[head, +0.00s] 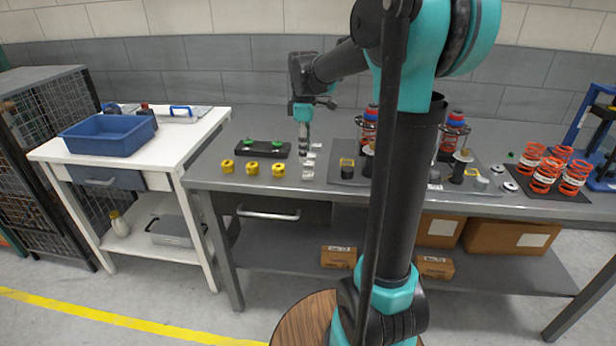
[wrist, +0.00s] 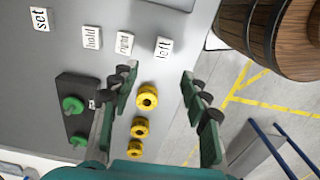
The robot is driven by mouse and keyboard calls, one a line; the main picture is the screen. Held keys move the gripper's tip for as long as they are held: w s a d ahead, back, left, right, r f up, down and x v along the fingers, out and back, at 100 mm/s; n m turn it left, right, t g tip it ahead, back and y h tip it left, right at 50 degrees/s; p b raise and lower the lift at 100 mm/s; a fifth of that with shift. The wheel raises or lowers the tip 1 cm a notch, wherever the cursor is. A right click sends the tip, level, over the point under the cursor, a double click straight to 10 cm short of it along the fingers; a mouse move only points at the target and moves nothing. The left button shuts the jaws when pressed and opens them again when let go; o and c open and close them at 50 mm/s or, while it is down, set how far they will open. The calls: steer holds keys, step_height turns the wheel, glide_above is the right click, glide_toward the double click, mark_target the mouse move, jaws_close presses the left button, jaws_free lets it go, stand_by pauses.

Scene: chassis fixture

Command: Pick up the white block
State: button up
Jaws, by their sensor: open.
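Several white blocks with black lettering lie in a loose row on the grey workbench (head: 225,178). In the wrist view they read "left" (wrist: 164,48), "right" (wrist: 125,43), "hold" (wrist: 91,37) and "set" (wrist: 41,19). The nearest to the bench's front edge is the "left" block, which also shows in the head view (head: 308,174). My gripper (wrist: 160,74) is open and empty, pointing down above the bench. In the wrist view the "left" block appears just beyond the fingertips, apart from them. In the head view the gripper (head: 303,148) is beside the row, its fingertips small and indistinct.
Yellow rings (head: 252,168) stand left of the blocks, before a black holder (head: 262,149) with green knobs. A dark mat (head: 343,181) with parts lies to the right. Red springs (head: 546,174) stand farther right. A blue bin (head: 108,136) sits on the white side table.

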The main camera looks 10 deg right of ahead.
mark_target(305, 173)
steer(key=shift+s+f, duration=0.15)
steer(key=shift+f, duration=3.75)
steer(key=shift+c, duration=0.5)
steer(key=c, duration=1)
